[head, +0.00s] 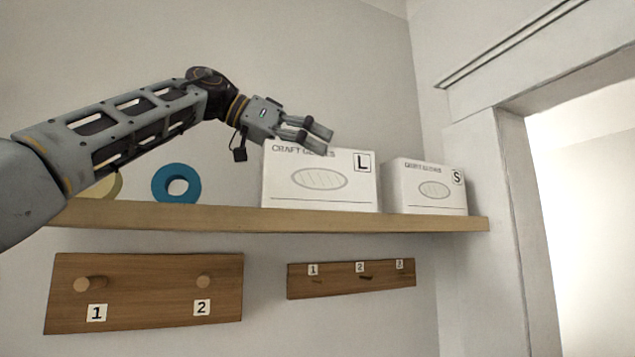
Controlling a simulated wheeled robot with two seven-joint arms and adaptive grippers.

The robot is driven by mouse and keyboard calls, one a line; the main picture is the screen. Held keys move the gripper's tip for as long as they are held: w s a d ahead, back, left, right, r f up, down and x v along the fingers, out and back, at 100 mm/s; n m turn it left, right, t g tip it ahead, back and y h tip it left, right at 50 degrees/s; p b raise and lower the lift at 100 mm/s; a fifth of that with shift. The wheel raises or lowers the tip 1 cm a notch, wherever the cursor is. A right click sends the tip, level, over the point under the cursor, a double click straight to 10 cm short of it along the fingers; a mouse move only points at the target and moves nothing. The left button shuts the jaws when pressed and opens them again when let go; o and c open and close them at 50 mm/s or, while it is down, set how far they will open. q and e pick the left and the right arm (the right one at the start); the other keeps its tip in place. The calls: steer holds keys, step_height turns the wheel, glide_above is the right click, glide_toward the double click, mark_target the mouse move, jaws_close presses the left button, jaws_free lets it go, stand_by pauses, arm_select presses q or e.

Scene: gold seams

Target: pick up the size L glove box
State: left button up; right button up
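The size L glove box (330,195) is white with an oval drawing and an L label. It stands upright on the wooden shelf (270,221). My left gripper (324,141) is at the box's upper edge in the head view, its fingers pointing right and slightly down. The two fingers are apart with nothing seen between them. They cover part of the box's top edge and lettering. I cannot tell whether they touch the box. My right gripper is not in view.
A smaller white box marked S (428,189) stands right of the L box. A blue ring (176,183) and a partly hidden pale yellow round thing (113,186) are on the shelf's left. Peg boards (145,290) hang below. A doorway is at right.

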arm_select(q)
steer(key=shift+d+f, duration=0.15)
steer(key=shift+f, duration=0.05)
steer(key=c, duration=1.7)
jaws_close()
